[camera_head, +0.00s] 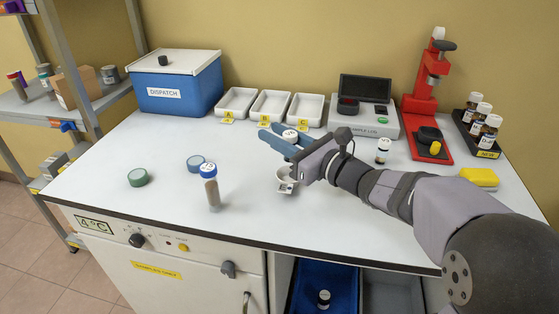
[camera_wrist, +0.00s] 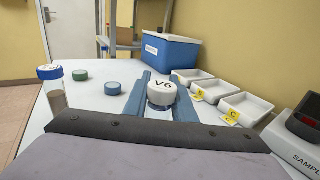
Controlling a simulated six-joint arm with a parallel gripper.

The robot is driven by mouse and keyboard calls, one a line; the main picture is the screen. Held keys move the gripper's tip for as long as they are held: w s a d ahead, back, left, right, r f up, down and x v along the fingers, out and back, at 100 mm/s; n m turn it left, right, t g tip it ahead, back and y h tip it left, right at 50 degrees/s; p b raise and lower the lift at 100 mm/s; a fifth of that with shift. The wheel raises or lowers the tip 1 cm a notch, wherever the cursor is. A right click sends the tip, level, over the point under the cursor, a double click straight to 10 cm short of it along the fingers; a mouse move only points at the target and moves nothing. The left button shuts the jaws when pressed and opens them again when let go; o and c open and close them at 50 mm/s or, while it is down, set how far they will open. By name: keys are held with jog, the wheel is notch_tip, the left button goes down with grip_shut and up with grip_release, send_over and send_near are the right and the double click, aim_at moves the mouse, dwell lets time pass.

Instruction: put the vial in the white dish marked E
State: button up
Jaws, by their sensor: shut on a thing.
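The vial (camera_wrist: 161,92) has a white cap marked V6 and stands between the two blue fingers of my gripper (camera_wrist: 163,79). In the head view the vial's white cap (camera_head: 290,135) shows between the fingers of my gripper (camera_head: 279,137), which is shut on it above the bench. The dish is not visible in the wrist view.
White trays (camera_head: 236,102) with yellow tags A, B and C stand at the back beside the blue DISPATCH box (camera_head: 180,82). A tall blue-capped tube (camera_head: 210,187) stands front left. Another white-capped vial (camera_head: 383,150) stands right, near a red press (camera_head: 428,105).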

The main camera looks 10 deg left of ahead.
jog(key=shift+f, duration=3.1)
jog(key=shift+f+b, duration=0.2)
jog(key=shift+b, duration=0.2)
jog(key=o, duration=1)
jog(key=shift+r, duration=0.1)
jog(key=shift+r, duration=0.1)
jog(key=shift+r+p, duration=0.1)
jog(key=shift+p, duration=0.35)
jog(key=b+v, duration=0.1)
jog(key=v, duration=0.9)
jog(key=shift+s+d+b, duration=0.15)
jog(key=shift+d+b, duration=0.1)
jog(key=shift+b, duration=0.15)
jog(key=shift+s+d, duration=0.4)
jog(key=shift+d, duration=0.2)
